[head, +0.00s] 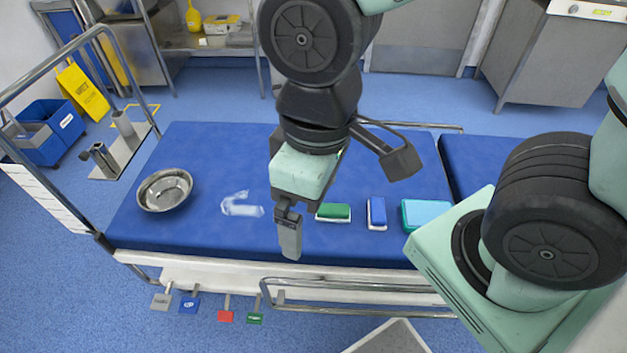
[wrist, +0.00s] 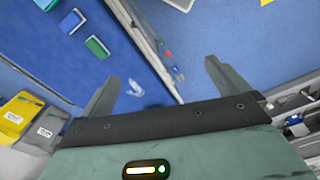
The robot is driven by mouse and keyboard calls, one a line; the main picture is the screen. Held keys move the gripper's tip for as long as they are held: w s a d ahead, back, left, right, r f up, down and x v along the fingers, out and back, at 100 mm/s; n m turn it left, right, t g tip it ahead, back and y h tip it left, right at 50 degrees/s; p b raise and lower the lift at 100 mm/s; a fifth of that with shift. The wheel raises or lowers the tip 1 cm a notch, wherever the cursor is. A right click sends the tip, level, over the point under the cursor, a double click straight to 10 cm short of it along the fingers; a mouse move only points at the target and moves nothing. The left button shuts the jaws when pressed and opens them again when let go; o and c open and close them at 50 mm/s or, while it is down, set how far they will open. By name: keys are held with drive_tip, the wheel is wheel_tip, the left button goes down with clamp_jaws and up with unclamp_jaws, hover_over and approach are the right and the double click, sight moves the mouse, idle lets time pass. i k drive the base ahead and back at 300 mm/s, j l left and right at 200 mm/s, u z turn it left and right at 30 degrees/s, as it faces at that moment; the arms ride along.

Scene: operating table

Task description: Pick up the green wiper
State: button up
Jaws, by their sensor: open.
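The green wiper (head: 333,212) is a small block with a green top and a pale base. It lies on the blue operating table, just right of my gripper in the head view. In the wrist view the green wiper (wrist: 97,47) shows at the upper left, beyond the left finger. My gripper (head: 289,240) hangs above the table near its front edge, with its fingers pointing down. In the wrist view its two fingers (wrist: 160,84) are spread wide with nothing between them. The gripper is apart from the wiper.
A blue wiper (head: 377,213) and a light-blue and green box (head: 425,215) lie right of the green wiper. A clear plastic item (head: 241,205) and a steel bowl (head: 165,190) are to the left. A metal side rail (head: 350,284) runs along the front. The table's back half looks mostly clear.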

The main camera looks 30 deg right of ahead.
sight(327, 212)
drive_tip(key=i+j+z, duration=0.1)
drive_tip(key=z, duration=1.35)
drive_tip(key=j+z, duration=0.15)
drive_tip(key=j, duration=0.35)
